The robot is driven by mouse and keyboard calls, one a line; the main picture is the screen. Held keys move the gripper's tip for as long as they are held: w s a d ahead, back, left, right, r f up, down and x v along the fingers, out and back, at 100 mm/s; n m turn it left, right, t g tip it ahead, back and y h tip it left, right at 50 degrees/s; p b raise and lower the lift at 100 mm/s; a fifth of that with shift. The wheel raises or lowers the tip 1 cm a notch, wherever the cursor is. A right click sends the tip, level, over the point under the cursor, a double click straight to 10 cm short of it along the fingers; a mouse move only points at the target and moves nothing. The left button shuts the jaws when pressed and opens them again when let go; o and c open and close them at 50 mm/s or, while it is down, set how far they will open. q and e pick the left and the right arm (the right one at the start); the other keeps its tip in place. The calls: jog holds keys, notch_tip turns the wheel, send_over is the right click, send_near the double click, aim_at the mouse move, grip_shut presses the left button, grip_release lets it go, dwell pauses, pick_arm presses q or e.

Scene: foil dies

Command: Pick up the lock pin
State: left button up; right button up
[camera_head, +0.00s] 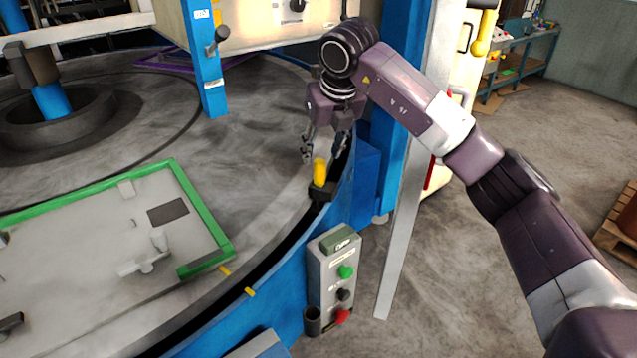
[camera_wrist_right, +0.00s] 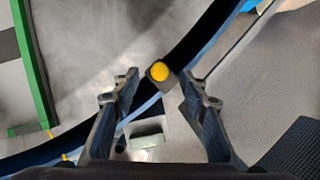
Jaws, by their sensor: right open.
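The lock pin (camera_head: 320,172) is a yellow upright cylinder in a small black block (camera_head: 322,191) at the edge of the round table. In the right wrist view, the yellow top of the pin (camera_wrist_right: 159,71) shows from above, between and beyond the fingertips. My right gripper (camera_head: 325,148) is open and empty. It hangs just above and behind the pin in the head view, with its fingers pointing down. The fingers (camera_wrist_right: 160,102) appear on either side of the pin in the wrist view. I see no contact with the pin. My left gripper is not in view.
A grey button box (camera_head: 335,272) stands on the blue outer wall below the pin. A green-framed plate (camera_head: 100,245) lies on the round table at left. A blue post (camera_head: 204,60) stands behind. A grey slanted post (camera_head: 408,200) is right of the pin.

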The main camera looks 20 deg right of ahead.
aim_at(321, 163)
jog(key=x, duration=0.2)
jog(key=p+x, duration=0.2)
jog(key=x, duration=0.1)
jog(key=shift+s+d+f, duration=0.1)
jog(key=shift+s+f, duration=0.15)
jog(key=shift+f, duration=0.15)
jog(key=shift+w+f, duration=0.2)
jog(key=shift+f, duration=0.3)
jog(key=shift+r, duration=0.1)
grip_shut()
